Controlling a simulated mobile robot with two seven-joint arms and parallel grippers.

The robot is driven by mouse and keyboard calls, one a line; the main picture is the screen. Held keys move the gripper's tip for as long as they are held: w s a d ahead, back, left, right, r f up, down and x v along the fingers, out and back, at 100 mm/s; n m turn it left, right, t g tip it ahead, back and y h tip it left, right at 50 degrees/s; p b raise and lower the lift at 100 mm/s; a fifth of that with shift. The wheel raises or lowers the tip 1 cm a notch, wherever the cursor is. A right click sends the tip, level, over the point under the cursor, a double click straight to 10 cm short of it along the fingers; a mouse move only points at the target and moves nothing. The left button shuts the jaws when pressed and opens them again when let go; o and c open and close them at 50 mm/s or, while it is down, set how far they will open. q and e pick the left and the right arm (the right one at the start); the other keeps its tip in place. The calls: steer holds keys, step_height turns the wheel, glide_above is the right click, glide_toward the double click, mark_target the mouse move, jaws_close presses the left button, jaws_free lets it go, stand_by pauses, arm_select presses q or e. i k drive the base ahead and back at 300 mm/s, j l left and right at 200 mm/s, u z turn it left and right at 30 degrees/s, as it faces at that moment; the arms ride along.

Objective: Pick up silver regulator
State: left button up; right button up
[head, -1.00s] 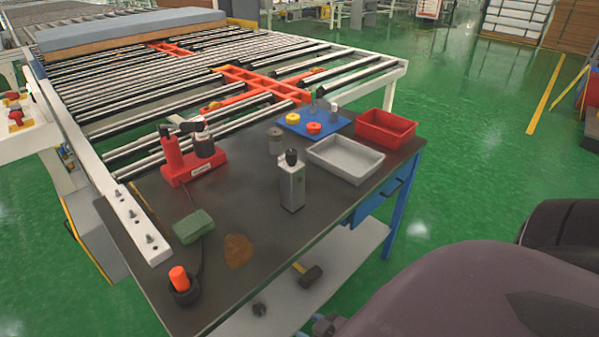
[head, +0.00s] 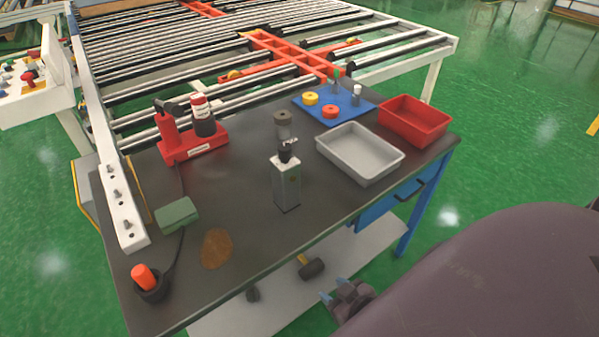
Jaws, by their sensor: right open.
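The silver regulator (head: 287,185), a box-shaped silver body with a black knob on top, stands upright near the middle of the dark workbench (head: 255,225). A small grey cylinder with a dark top (head: 283,126) stands just behind it. My right gripper (head: 332,289) is at the bottom, in front of the bench's front edge and below and to the right of the regulator. It is open, apart from the regulator, and I see nothing between its fingers. My left gripper is out of view.
A grey tray (head: 359,178) and a red bin (head: 449,121) stand right of the regulator. A blue mat (head: 318,117) lies behind. A hammer (head: 311,267) lies on the lower shelf.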

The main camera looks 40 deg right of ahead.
mark_target(286, 177)
steer(key=l, duration=0.8)
steer(key=i+l, duration=0.15)
steer(key=l, duration=0.6)
steer(key=k, duration=0.15)
steer(key=i, duration=0.15)
